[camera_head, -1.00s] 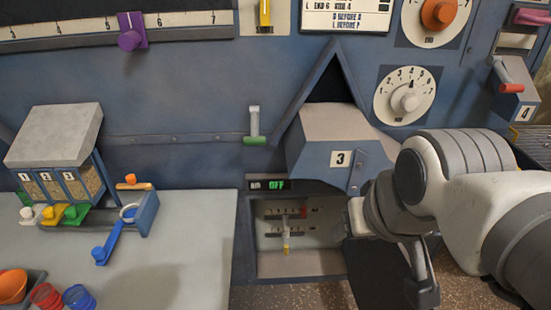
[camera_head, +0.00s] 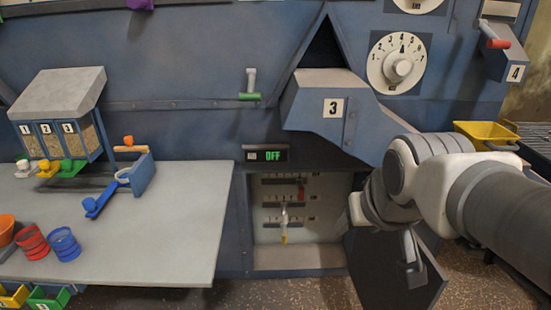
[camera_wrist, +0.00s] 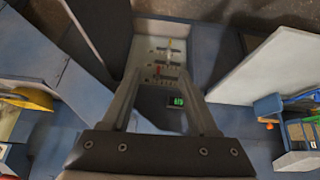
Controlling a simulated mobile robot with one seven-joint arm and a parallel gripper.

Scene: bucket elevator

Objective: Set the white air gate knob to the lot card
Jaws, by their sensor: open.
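A white dial with a white knob (camera_head: 403,68) is on the blue wall, its numbers around the rim. Below, an open recess (camera_head: 262,260) holds slotted scales with a red slider (camera_head: 301,190), a white slider (camera_head: 284,213) and a yellow tip under it. I cannot tell from labels which white control is the air gate. The lot card is not in view now. My gripper (camera_wrist: 160,88) is open and empty in the wrist view, facing the recess, which appears upside down.
A dark open door (camera_head: 375,280) hangs at the recess's right side, close to my arm. A grey table (camera_head: 185,235) stands at the left. A yellow tray (camera_head: 487,135) is at the right.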

